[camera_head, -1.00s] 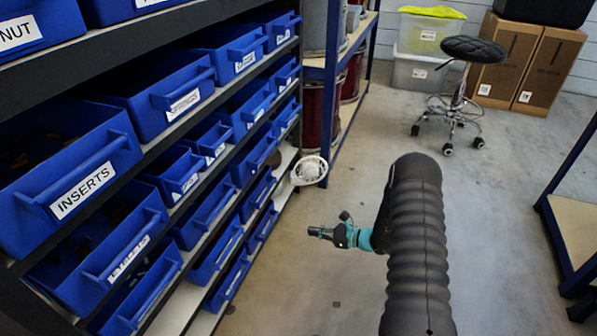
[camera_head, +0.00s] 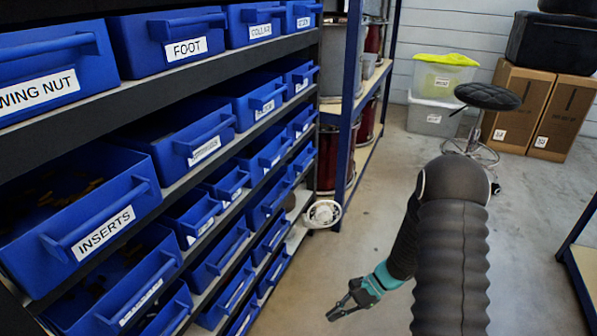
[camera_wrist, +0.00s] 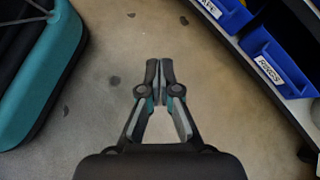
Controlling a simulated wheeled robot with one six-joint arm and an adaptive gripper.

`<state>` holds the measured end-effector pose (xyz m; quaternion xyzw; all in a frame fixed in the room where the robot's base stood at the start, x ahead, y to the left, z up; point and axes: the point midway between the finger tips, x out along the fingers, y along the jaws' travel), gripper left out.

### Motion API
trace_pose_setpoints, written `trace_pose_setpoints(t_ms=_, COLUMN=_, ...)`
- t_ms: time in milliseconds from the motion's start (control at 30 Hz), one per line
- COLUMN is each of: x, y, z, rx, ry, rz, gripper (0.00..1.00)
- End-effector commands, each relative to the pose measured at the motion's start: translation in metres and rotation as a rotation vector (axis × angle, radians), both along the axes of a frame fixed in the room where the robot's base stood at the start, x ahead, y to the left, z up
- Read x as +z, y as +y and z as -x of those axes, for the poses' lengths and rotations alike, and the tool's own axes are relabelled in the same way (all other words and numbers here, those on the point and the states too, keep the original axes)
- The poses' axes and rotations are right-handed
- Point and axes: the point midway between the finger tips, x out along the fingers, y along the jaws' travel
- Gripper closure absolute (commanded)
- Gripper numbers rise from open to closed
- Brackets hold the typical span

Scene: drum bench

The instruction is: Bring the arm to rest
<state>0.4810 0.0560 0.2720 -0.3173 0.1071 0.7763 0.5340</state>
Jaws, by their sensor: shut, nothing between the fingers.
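My gripper (camera_head: 350,302) hangs at the end of my arm, low in the middle of the head view, over the concrete floor and to the right of the bin shelves. It is shut and empty. In the wrist view my gripper (camera_wrist: 160,68) points over bare floor, with its two fingertips together. The black ribbed cover of my arm fills the lower right of the head view and hides the floor behind it.
A rack of blue bins, one labelled INSERTS (camera_head: 92,238), lines the left side. A white round fan-like object (camera_head: 322,213) juts out at the rack's far end. Cardboard boxes (camera_head: 540,110), clear tubs (camera_head: 440,80) and a black stool (camera_head: 487,96) stand at the back. Open floor lies between.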

Motion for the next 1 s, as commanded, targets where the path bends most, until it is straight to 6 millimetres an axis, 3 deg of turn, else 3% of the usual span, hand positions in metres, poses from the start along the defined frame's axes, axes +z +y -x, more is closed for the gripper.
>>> trace_pose_setpoints(t_ms=33, x=0.02, y=-0.003, z=0.006, rx=0.053, ry=-0.037, rz=0.031, gripper=1.0)
trace_pose_setpoints(t_ms=300, x=0.094, y=-0.023, z=0.041, rx=0.31, ry=-0.214, rz=0.192, gripper=1.0)
trace_pose_setpoints(t_ms=1000, x=0.263, y=-0.065, z=0.119, rx=0.769, ry=-0.669, rz=0.613, gripper=1.0)
